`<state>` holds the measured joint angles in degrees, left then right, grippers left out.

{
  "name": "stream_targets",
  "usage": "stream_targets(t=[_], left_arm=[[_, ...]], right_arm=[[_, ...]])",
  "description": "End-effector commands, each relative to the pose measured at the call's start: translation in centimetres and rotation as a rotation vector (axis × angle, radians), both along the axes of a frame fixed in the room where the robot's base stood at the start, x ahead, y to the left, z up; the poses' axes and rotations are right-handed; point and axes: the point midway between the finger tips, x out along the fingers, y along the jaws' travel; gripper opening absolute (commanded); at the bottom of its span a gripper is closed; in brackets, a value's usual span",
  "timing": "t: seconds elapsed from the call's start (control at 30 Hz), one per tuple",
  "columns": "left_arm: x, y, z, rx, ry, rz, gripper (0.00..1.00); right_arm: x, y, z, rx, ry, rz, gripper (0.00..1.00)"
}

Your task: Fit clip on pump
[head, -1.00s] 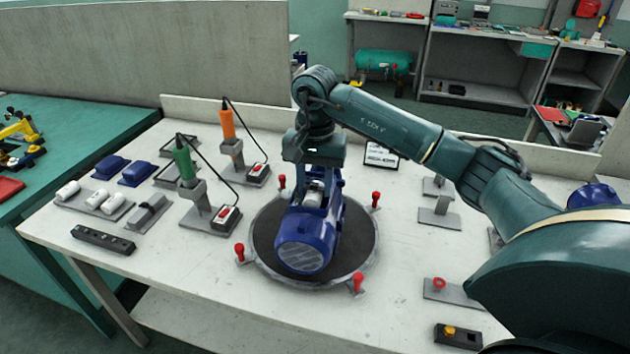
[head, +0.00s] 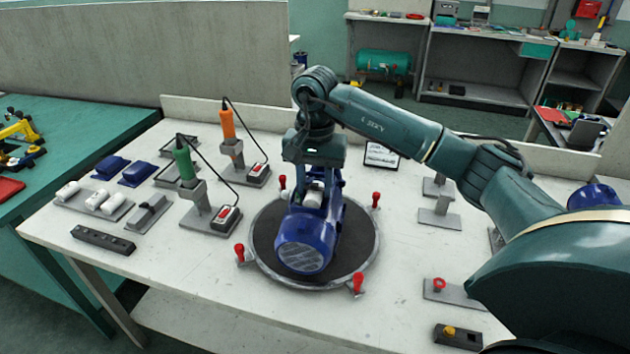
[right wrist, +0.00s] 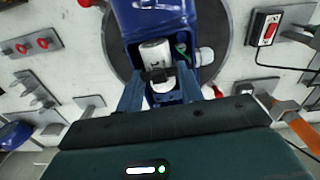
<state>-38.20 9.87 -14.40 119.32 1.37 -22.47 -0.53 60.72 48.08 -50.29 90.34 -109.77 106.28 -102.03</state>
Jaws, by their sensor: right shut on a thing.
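The blue pump (head: 306,245) lies on a round dark turntable (head: 262,235) in the middle of the bench. My right gripper (head: 316,180) points down over the back part of the pump. In the right wrist view, its two fingers (right wrist: 161,78) are shut on a small dark clip (right wrist: 160,75). The clip lies across a white cylinder (right wrist: 154,53) in the pump's open blue housing (right wrist: 155,18). I cannot tell whether the clip is fully seated on the cylinder. In the head view my gripper hides the clip. My left gripper is not in view.
Red-knobbed clamps (head: 358,284) ring the turntable. Green (head: 184,162) and orange (head: 228,122) tools stand in holders to the left, with cables. Trays with white cylinders (head: 96,200) and blue covers (head: 138,174) lie farther left. The bench's front middle is clear.

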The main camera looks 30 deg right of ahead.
Motion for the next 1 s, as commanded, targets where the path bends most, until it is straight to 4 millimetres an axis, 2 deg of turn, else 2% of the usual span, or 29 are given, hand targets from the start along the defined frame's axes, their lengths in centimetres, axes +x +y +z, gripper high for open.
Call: stream_targets(t=[0.83,0.87,0.93,1.0], left_arm=[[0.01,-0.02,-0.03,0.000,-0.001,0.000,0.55],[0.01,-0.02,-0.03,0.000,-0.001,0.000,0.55],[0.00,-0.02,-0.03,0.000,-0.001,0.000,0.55],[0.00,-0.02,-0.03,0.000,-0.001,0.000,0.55]], right_arm=[[0.05,-0.02,0.08,0.001,0.001,0.000,0.13],[0.05,-0.02,0.08,0.000,0.000,0.000,0.39],[0.06,-0.03,0.10,0.001,-0.001,0.000,0.45],[0.06,-0.03,0.10,0.001,-0.001,0.000,0.46]])
